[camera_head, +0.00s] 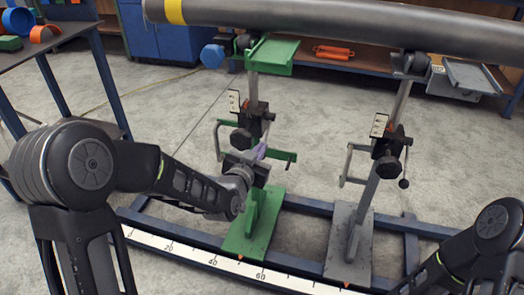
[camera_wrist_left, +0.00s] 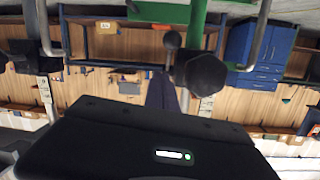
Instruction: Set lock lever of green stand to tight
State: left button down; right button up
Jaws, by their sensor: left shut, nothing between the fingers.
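The green stand (camera_head: 249,235) stands upright on the blue rail frame, with a black clamp block and a black knob (camera_head: 240,138) on its post. My left gripper (camera_head: 261,151) is shut and empty, just below and right of that knob, in front of the post. In the left wrist view, the shut fingers (camera_wrist_left: 163,93) point toward the black knob (camera_wrist_left: 203,74). A short dark lever with a ball end (camera_wrist_left: 172,40) shows beside the knob, apart from the fingers. In the head view my gripper seems to hide this lever. My right gripper is out of view.
A grey stand (camera_head: 348,240) with a similar clamp and hanging ball-ended lever (camera_head: 404,184) stands to the right. A large grey pipe (camera_head: 340,24) spans above both stands. A scale strip (camera_head: 190,255) runs along the frame. A workbench (camera_head: 75,30) is at left.

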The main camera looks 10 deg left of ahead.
pick_arm(q)
jog(key=s+a+f, duration=0.1)
jog(key=s+f, duration=0.2)
jog(key=s, duration=0.4)
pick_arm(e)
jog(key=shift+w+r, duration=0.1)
pick_arm(q)
jog(key=shift+f, duration=0.15)
jog(key=s+d+f+n+g, duration=0.2)
jog(key=s+f+g, duration=0.2)
jog(key=f, duration=0.5)
jog(key=s+d+f+n+g, duration=0.1)
jog(key=s+d+f+g, duration=0.2)
jog(key=f, duration=0.5)
jog(key=s+d+f+n+g+h, duration=0.25)
jog(key=s+f+g, duration=0.45)
jog(key=s+f, duration=0.9)
jog(key=s+d+r+p, duration=0.1)
jog(key=s+r+p, duration=0.1)
jog(key=r+p, duration=1.3)
jog(key=s+r+p, duration=0.3)
jog(key=r+p, duration=1.2)
jog(key=r, duration=0.1)
jog(key=shift+d+m+g, duration=0.35)
jog(key=shift+g, duration=0.05)
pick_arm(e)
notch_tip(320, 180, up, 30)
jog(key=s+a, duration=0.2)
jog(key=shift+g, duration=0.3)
